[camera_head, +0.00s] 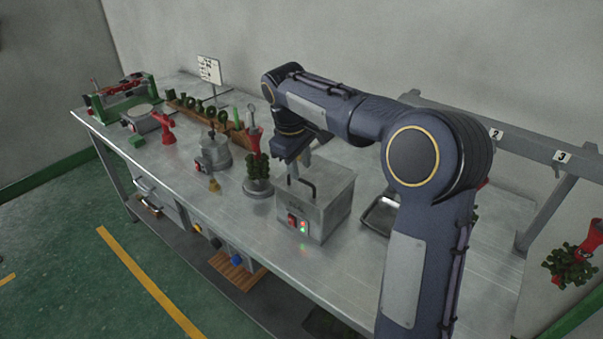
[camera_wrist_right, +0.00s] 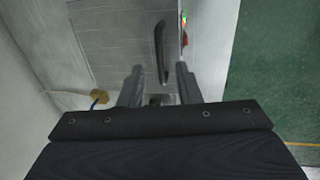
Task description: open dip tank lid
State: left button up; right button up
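The dip tank (camera_head: 330,215) is a grey metal box with a red switch and a lit green light on its front, standing on the bench. Its lid (camera_head: 325,180) lies flat on top and looks closed. The black lid handle (camera_head: 302,183) stands up from it and also shows in the right wrist view (camera_wrist_right: 159,48). My right gripper (camera_head: 298,172) is above the lid, close to the handle. In the wrist view its fingers (camera_wrist_right: 158,82) are apart, with the near end of the handle lined up between the tips; whether they touch is unclear. My left gripper is out of view.
Left of the tank a red-and-green wax tree (camera_head: 257,165) stands on a round base, beside a grey pot (camera_head: 214,155). A dark-framed tray (camera_head: 381,213) lies right of the tank. A rail with numbered tags (camera_head: 530,148) runs at the right.

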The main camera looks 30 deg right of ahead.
aim_at(302, 182)
jog(key=shift+w+d+f, duration=0.1)
jog(key=shift+d+f, duration=0.1)
jog(key=shift+f, duration=0.65)
jog(key=shift+d+f, duration=0.15)
jog(key=shift+f, duration=0.7)
jog(key=shift+c, duration=0.3)
grip_shut()
